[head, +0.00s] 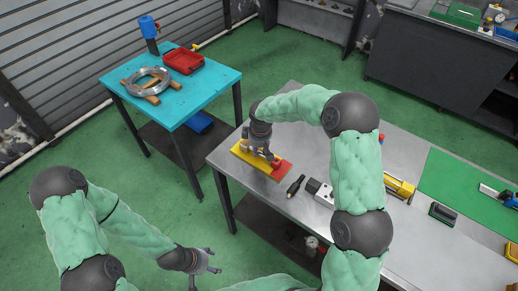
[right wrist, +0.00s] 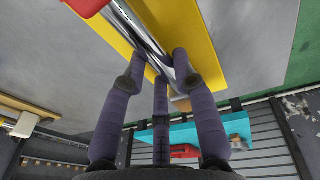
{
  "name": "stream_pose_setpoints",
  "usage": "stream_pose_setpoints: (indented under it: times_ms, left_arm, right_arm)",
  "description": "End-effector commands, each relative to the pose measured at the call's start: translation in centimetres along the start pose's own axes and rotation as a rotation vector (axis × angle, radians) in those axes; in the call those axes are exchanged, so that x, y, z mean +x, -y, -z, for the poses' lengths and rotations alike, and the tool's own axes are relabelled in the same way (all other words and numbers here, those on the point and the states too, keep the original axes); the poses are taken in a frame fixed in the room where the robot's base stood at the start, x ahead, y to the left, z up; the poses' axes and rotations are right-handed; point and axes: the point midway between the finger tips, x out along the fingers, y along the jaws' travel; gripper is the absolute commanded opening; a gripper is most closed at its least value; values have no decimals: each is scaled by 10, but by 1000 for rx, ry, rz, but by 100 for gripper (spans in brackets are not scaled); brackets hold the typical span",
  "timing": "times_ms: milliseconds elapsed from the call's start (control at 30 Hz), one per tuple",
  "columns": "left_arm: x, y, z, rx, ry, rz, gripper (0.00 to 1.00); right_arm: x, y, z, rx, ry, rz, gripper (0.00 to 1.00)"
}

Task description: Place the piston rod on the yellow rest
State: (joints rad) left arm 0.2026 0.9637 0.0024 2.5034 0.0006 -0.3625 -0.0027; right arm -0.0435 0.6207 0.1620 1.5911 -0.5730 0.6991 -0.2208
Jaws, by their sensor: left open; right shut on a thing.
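The piston rod (right wrist: 148,38) is a shiny silver bar held between the fingers of my right gripper (right wrist: 160,70). In the head view my right gripper (head: 262,152) points down over the yellow rest (head: 243,153), a flat yellow piece with a red part (head: 279,170) at its right end. In the right wrist view the rod lies across the yellow surface (right wrist: 200,42); I cannot tell whether it touches it. The gripper hides most of the rod in the head view. My left gripper (head: 207,263) is open and empty, low over the floor, away from the workbench.
The grey workbench (head: 300,155) also holds a black tool (head: 296,185), a white-and-dark block (head: 320,191), a yellow device (head: 399,187) and a green mat (head: 450,185). A turquoise table (head: 200,92) with a red tray (head: 184,61) and a metal ring stands at the back left.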

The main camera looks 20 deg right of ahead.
Motion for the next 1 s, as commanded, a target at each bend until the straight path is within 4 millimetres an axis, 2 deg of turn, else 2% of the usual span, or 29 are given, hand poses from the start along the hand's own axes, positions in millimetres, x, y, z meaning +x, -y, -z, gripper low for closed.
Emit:
stream_pose_setpoints:
  times_ms: [33,100,433,567,667,1000]
  left_arm:
    - [1,0,0,0,0,0,66]
    - [1,0,0,0,0,0,66]
    - [0,0,0,0,0,0,66]
    - [-3,-1,0,0,0,0,66]
    - [-6,-2,0,0,0,0,66]
    - [-20,-7,-1,0,0,0,66]
  right_arm:
    - [2,0,0,0,0,0,31]
    - [1,0,0,0,0,0,51]
    - [1,0,0,0,0,0,52]
    - [-6,-1,0,0,-1,-1,52]
    - [-20,-1,1,0,-3,-2,52]
    - [-88,-1,1,0,-2,-1,52]
